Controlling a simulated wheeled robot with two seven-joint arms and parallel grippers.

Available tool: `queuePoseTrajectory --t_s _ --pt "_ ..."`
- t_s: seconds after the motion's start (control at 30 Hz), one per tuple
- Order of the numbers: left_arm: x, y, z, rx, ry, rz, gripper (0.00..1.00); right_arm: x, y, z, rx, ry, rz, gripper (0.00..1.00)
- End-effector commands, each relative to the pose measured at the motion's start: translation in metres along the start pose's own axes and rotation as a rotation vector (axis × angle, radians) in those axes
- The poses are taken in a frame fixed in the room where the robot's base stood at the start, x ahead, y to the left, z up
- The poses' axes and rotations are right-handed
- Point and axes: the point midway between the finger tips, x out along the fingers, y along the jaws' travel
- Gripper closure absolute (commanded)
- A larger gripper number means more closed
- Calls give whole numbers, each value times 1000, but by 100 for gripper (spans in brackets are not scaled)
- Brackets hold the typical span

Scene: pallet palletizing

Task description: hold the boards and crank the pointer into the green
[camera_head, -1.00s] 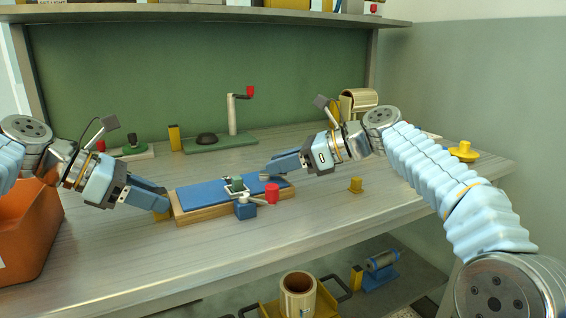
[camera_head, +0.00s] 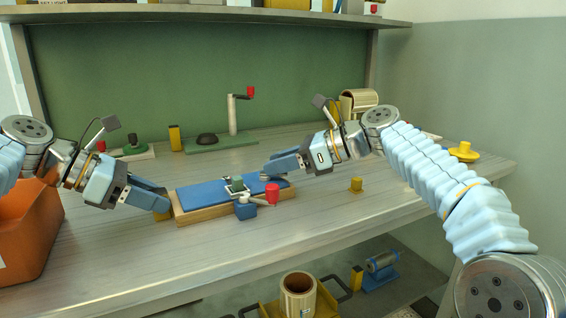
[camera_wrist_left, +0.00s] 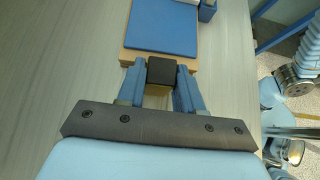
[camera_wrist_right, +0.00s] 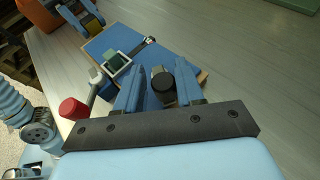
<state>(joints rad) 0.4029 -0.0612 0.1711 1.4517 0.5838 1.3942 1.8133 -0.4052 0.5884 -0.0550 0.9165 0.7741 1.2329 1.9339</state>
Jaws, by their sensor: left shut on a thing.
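A blue board (camera_head: 205,192) lies on a wooden board (camera_head: 208,214) on the bench. A white clamp frame with a green block (camera_wrist_right: 116,62) sits across them. Its crank has a red knob (camera_head: 272,193) at the front, also in the right wrist view (camera_wrist_right: 73,108). My left gripper (camera_wrist_left: 161,80) is shut on a yellow block with a dark top (camera_wrist_left: 159,90) at the boards' left end. My right gripper (camera_wrist_right: 163,85) is open, its fingers either side of a black-topped round post (camera_wrist_right: 162,84) near the boards' right end. I cannot make out the pointer or a green zone.
An orange bin (camera_head: 25,230) stands at the left. A green base with a post and red-handled crank (camera_head: 232,115) stands behind the boards. A small yellow knob (camera_head: 356,185) and a larger yellow piece (camera_head: 463,152) are to the right. The bench front is clear.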

Motion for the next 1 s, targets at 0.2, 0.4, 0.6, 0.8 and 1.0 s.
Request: queuePoseTrajectory --t_s 0.2,0.4,0.6,0.8,1.0 --pt "2 0 -2 -4 3 -5 100 -1 -1 -2 1 2 -4 50" --pt "2 0 -3 -4 3 -5 100 -5 -2 -2 2 2 -7 50" --pt "2 0 -3 -4 3 -4 100 -38 -2 -2 1 1 -10 50" --pt "2 0 -3 -4 3 -4 100 -84 -2 -1 1 0 -9 50" --pt "2 0 -3 -4 4 -4 100 -114 -1 -2 1 1 -5 50"
